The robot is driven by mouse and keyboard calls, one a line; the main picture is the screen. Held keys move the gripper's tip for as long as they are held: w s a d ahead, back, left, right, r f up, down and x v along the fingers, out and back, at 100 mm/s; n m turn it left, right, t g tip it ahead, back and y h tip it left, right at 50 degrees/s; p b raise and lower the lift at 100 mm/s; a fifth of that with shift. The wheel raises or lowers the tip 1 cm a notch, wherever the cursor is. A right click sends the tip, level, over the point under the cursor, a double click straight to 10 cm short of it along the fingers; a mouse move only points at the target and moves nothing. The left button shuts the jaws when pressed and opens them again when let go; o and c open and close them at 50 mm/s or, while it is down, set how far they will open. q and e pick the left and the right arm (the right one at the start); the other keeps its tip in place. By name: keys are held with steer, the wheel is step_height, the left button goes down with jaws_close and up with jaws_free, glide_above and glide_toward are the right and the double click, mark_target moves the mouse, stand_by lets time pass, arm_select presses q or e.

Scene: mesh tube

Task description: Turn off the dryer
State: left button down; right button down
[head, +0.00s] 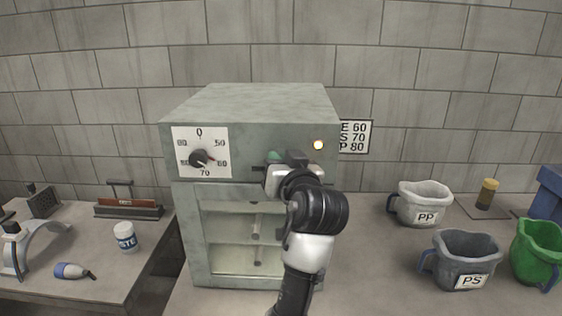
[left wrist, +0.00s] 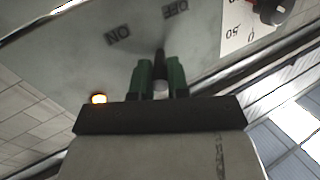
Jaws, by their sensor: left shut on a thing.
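The dryer (head: 262,105) is a grey-green box with a glass-fronted lower chamber on the worktop. Its front panel has a white temperature dial plate (head: 200,152) with a black knob and a lit yellow lamp (head: 318,145). My left gripper (head: 275,157) is at the panel between dial and lamp, hiding the switch in the head view. In the left wrist view its green fingers (left wrist: 161,78) are shut around a dark switch lever (left wrist: 160,54). Upside-down ON and OFF labels lie on either side of the lever. The lamp (left wrist: 99,99) glows there too. My right gripper is not in view.
A sign (head: 356,137) hangs on the wall behind the dryer. Jugs marked PP (head: 424,203) and PS (head: 466,262) and a green jug (head: 537,252) stand at right. A white jar (head: 125,237) and a small bottle (head: 74,271) are on the left bench.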

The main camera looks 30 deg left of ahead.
arm_select(q)
steer(key=shift+s+a+r+m+t+h+p, duration=0.1)
steer(key=shift+s+a+m+t+h+p, duration=0.35)
steer(key=shift+m+t+h+p, duration=1.25)
steer(key=shift+s+a+m+t+h+p, duration=0.2)
steer(key=shift+a+m+t+h+p, duration=0.85)
steer(key=shift+h, duration=1.2)
steer(key=shift+s+a+r+m+t+h+p, duration=0.1)
steer(key=shift+s+a+m+t+h+p, duration=0.2)
steer(key=shift+m+t+h+p, duration=1.15)
steer(key=shift+m+g+h, duration=0.5)
steer(key=shift+g+h, duration=0.1)
steer(key=shift+h, duration=0.2)
steer(key=c, duration=1.1)
jaws_free()
steer(key=shift+f, duration=0.15)
steer(key=shift+b, duration=0.3)
